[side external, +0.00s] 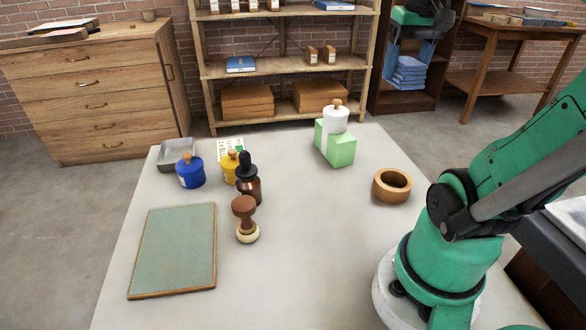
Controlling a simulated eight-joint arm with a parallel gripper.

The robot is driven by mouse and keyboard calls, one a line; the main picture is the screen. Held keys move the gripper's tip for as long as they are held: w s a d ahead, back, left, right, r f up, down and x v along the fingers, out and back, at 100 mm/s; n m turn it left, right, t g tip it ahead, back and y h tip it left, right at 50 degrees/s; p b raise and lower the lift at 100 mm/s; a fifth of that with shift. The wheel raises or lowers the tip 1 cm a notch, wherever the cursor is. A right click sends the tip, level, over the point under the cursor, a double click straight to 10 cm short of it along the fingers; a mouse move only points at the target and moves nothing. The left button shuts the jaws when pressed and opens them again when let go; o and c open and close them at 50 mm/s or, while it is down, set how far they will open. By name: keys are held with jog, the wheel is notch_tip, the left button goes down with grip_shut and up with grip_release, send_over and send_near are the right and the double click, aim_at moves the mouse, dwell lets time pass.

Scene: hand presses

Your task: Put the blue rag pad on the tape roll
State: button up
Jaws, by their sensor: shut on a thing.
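The blue rag pad (408,74) is a folded, layered light blue stack. It is held in the air at the upper right, seen against a dark shelf unit. My gripper (409,66) points down and is shut on it, with one finger on each side. The tape roll (392,186) is a tan-brown ring lying flat on the right part of the table, with its hole facing up and nothing on top. The pad appears well above the tape roll and apart from it. Its exact height and depth are hard to tell from this view.
A white knobbed jar (336,120) stands on a green block (335,144) left of the roll. A wooden stamp (245,218), brown dropper bottle (249,185), blue jar (190,173), yellow jar (230,168), grey tray (177,153) and green board (175,250) are farther left.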

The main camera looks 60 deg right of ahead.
aim_at(379, 179)
jog(key=shift+s+a+f, duration=0.1)
jog(key=shift+s+f, duration=0.05)
jog(key=shift+f, duration=0.3)
notch_tip(379, 179, down, 19)
jog(key=shift+f, duration=0.15)
jog(key=shift+f, duration=0.1)
dwell(0.3)
jog(key=o, duration=1.3)
jog(key=shift+c, duration=0.2)
notch_tip(379, 179, up, 12)
jog(key=s+a, duration=0.1)
jog(key=w+a+f+n+t, duration=0.1)
jog(key=w+a+n+t, duration=0.2)
jog(key=w+a, duration=0.3)
jog(key=w+a+f+n+t+y, duration=0.1)
jog(key=w+a+n+t, duration=0.2)
jog(key=w+a+n, duration=0.3)
jog(key=w+a, duration=0.1)
jog(key=a, duration=0.4)
jog(key=shift+a+f, duration=0.2)
jog(key=shift+a, duration=0.15)
